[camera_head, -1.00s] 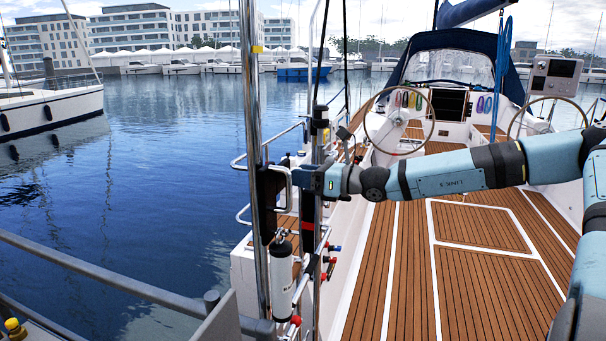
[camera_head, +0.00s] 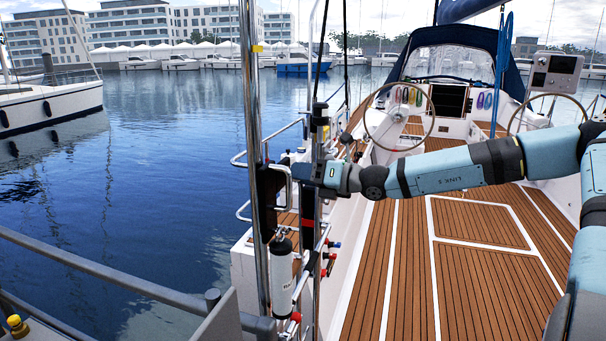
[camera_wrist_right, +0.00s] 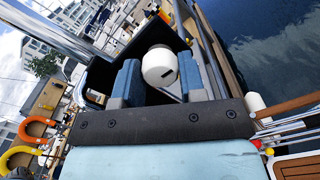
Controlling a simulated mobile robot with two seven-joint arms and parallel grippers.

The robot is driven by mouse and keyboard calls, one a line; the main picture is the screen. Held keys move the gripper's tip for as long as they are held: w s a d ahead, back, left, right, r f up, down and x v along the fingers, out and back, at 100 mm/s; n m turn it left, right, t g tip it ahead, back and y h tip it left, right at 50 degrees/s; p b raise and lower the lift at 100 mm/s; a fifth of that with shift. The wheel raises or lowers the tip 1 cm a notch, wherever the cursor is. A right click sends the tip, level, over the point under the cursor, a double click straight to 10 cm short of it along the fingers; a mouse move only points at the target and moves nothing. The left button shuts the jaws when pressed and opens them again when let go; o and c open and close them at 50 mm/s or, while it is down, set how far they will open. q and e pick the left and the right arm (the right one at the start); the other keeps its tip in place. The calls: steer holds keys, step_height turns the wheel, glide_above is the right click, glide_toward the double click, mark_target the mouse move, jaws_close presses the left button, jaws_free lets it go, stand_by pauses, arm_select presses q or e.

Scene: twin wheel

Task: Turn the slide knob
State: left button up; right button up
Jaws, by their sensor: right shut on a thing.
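The slide knob (camera_wrist_right: 158,62) is a round white knob with a small dark mark on its face, in the upper middle of the right wrist view. My right gripper (camera_wrist_right: 160,75) has its blue-grey fingers on both sides of it and is shut on it. In the head view my right gripper (camera_head: 304,173) reaches in from the right to a dark bracket on the upright metal post. The knob is hidden there behind the gripper and bracket. My left gripper is in no view.
A thick metal post (camera_head: 251,130) stands just left of the gripper. A white cylinder (camera_head: 282,270) and several small red and blue handles sit below. The wooden deck (camera_head: 480,270) is clear to the right. Water lies to the left.

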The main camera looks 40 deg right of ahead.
steer(key=o, duration=0.9)
steer(key=shift+s+r, duration=0.1)
steer(key=v, duration=1.3)
steer(key=shift+s+d, duration=0.25)
